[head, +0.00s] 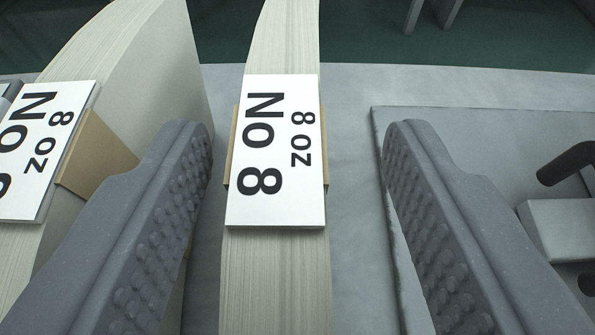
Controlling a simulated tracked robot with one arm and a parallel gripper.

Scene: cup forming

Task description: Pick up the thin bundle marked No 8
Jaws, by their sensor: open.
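The thin bundle (276,285) is a narrow stack of pale sheets standing in the middle of the head view. It carries a white label (277,150) reading "No 8" and "8 oz", over a tan band that shows at the label's sides. My gripper (298,150) is open, with one grey studded finger on each side of the thin bundle. A gap shows between the bundle and each finger, wider on the right. The bundle's lower end runs out of the picture.
A thicker bundle (140,60) with a similar white label (40,145) stands at the left, partly behind my left finger. A grey surface (345,95) lies below. At the right are a raised grey plate (470,125) and a dark cylindrical part (566,163).

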